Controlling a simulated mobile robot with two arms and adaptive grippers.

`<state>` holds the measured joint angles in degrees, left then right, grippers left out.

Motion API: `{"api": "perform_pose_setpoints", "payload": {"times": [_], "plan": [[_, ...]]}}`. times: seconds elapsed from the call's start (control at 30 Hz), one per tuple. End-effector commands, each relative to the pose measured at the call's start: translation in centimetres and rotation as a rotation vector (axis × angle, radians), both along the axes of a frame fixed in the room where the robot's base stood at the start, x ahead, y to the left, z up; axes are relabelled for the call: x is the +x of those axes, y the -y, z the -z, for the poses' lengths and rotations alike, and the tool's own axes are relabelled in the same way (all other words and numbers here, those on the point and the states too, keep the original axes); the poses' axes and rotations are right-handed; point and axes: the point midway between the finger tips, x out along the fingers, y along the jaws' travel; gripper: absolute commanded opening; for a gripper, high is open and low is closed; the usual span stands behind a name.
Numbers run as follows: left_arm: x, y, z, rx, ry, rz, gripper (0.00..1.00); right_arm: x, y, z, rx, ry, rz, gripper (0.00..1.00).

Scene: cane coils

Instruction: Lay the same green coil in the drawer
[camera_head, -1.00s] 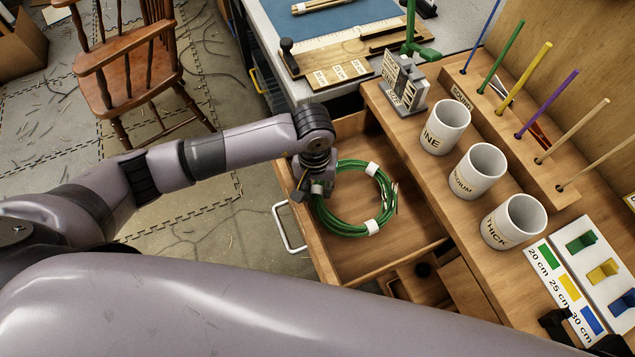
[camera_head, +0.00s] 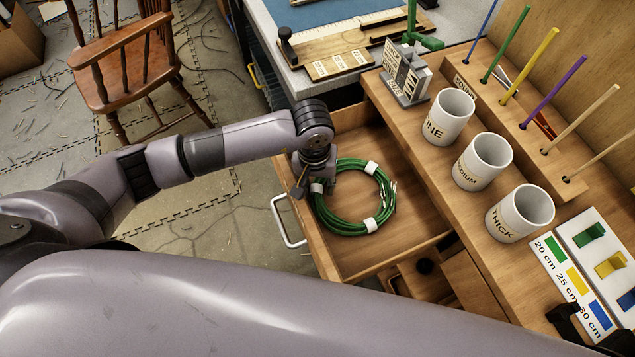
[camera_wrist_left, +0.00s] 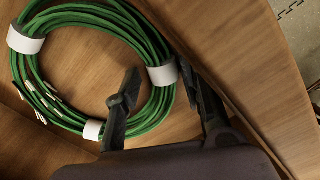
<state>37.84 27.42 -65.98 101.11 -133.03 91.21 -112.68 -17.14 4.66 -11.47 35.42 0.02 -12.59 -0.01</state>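The green coil (camera_head: 343,229), bound with white ties, lies inside the open wooden drawer (camera_head: 405,235). In the left wrist view the coil (camera_wrist_left: 152,122) appears to rest on the drawer floor (camera_wrist_left: 80,65). My left gripper (camera_head: 317,188) is down at the coil's left side. In the left wrist view, its two dark fingers (camera_wrist_left: 160,85) stand apart, one inside the ring and one outside, between coil and drawer wall. A gap shows beside the coil, so the gripper is open. Dark parts of my right gripper (camera_head: 590,333) show at the bottom right, mostly cut off.
Mugs marked fine (camera_head: 448,117), medium (camera_head: 482,162) and thick (camera_head: 519,213) stand on the bench right of the drawer. A rack (camera_head: 520,140) holds coloured rods. A colour length card (camera_head: 575,285) lies lower right. A wooden chair (camera_head: 120,60) stands upper left.

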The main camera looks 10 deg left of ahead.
Motion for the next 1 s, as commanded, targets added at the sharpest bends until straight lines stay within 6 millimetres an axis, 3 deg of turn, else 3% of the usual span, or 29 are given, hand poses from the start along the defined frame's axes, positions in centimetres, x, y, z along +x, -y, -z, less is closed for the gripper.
{"api": "perform_pose_setpoints", "payload": {"times": [0.03,0.17,0.4,0.6,0.8,1.0], "plan": [[-0.6,-0.2,0.4,0.008,-0.015,0.001,0.52,0.0,0.0,0.1,0.0,0.0,0.0,0.4],[-0.4,-0.3,-1.6,0.007,-0.009,0.001,0.52,0.0,-0.1,0.1,0.001,0.001,0.0,0.4],[-0.1,-0.4,-7.2,0.003,0.001,0.002,0.52,0.0,-0.1,0.0,0.001,0.001,0.0,0.4],[0.0,-0.5,-10.6,0.002,0.004,0.001,0.52,0.0,-0.1,0.0,0.001,0.001,0.0,0.4],[-0.1,-0.5,-12.0,0.001,0.002,0.001,0.52,0.0,-0.1,0.0,0.001,0.001,0.0,0.4],[0.0,-0.5,-12.1,0.0,0.002,0.001,0.52,0.0,-0.1,0.0,0.001,0.001,0.0,0.4]]}}
